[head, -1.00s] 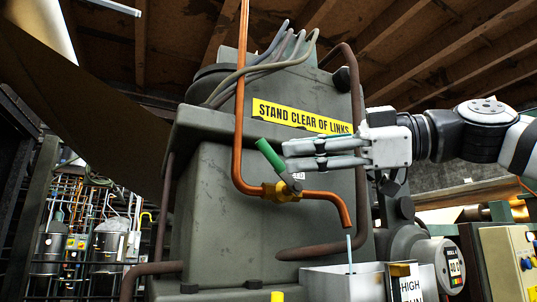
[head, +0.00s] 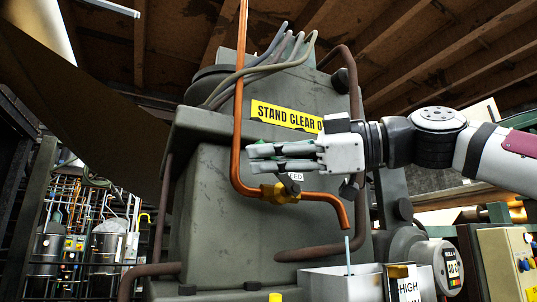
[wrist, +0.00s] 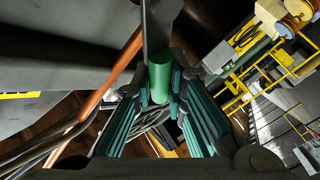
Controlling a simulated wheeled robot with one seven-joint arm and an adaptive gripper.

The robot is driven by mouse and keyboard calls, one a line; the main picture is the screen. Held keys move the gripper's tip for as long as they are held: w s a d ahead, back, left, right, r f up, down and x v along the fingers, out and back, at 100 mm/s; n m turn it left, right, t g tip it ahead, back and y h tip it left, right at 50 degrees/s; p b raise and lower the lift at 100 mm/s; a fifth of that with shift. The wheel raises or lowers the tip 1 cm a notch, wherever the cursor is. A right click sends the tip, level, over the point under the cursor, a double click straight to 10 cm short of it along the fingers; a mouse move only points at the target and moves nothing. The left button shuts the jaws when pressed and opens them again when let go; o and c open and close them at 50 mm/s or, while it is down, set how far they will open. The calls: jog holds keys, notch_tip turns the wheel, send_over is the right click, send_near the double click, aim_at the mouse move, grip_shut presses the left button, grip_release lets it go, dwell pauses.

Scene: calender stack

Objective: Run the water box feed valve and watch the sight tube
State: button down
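The feed valve has a brass body (head: 281,194) on a copper pipe (head: 238,110) that bends to a spout above the water box (head: 335,284). Its green handle (wrist: 160,78) lies between my fingertips in the wrist view; in the head view my fingers mostly hide it. My gripper (head: 254,158) reaches in from the right, its fingers parted around the handle; firm contact is not clear. A thin pale blue upright line (head: 348,258) shows between the spout and the box; I cannot tell if it is the sight tube or water. A plate (head: 408,286) reading "HIGH" is at the box front.
The grey machine housing (head: 220,215) stands close behind the valve, with a yellow warning sign (head: 278,114). A brown pipe (head: 358,130) runs down near my wrist. A round gauge (head: 452,267) and a button panel (head: 510,260) are at the lower right.

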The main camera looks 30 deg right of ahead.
jog(key=shift+d+b, duration=0.15)
jog(key=shift+b, duration=0.55)
jog(key=b, duration=0.1)
jog(key=m+t+y+b, duration=0.1)
jog(key=b, duration=0.1)
jog(key=shift+w+d+r+m, duration=0.1)
jog(key=shift+d+r+m, duration=0.05)
jog(key=shift+d+m, duration=0.2)
jog(key=m+b, duration=0.1)
jog(key=b, duration=0.1)
jog(key=d+m+t+b, duration=0.1)
jog(key=b, duration=0.1)
jog(key=shift+d+r+t+y+b, duration=0.1)
jog(key=shift+r+t+y+b, duration=0.2)
jog(key=shift+y+b, duration=0.1)
jog(key=d+m+t+b, duration=0.1)
jog(key=m+b, duration=0.1)
jog(key=d+m+t+b, duration=0.1)
jog(key=m+t+b, duration=0.1)
jog(key=b, duration=0.1)
jog(key=r+m+t+b, duration=0.1)
jog(key=m+b, duration=0.1)
jog(key=b, duration=0.1)
jog(key=shift+d+t+h, duration=0.4)
jog(key=shift+d, duration=0.1)
jog(key=c, duration=1.6)
grip_release()
jog(key=shift+r, duration=0.1)
jog(key=v, duration=1.2)
